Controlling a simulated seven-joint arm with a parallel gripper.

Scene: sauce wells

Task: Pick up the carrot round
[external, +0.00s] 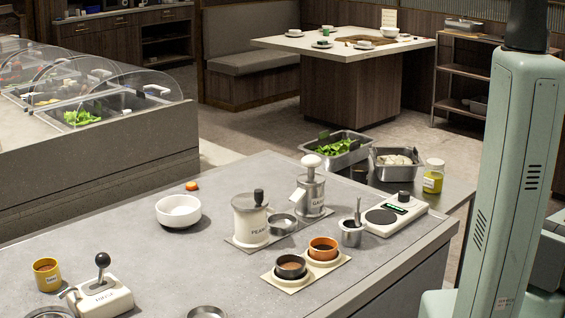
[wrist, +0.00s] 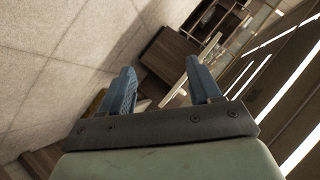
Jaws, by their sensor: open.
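The carrot round (external: 192,186) is a small orange disc on the grey counter in the external view. It lies just behind the white bowl (external: 178,211), apart from it. My gripper (wrist: 163,86) shows in the wrist view with its two blue fingers spread and nothing between them. The wrist view looks out over the room, with no counter or carrot round in sight. In the external view my gripper is out of frame; only part of my arm shows at the right.
On the counter (external: 130,240) stand a peanut sauce pot (external: 250,219), a garlic dispenser (external: 311,192), two small cups on a tray (external: 292,287), a scale (external: 380,217) and a lever press (external: 102,294). A yellow cup (external: 46,274) stands at the left.

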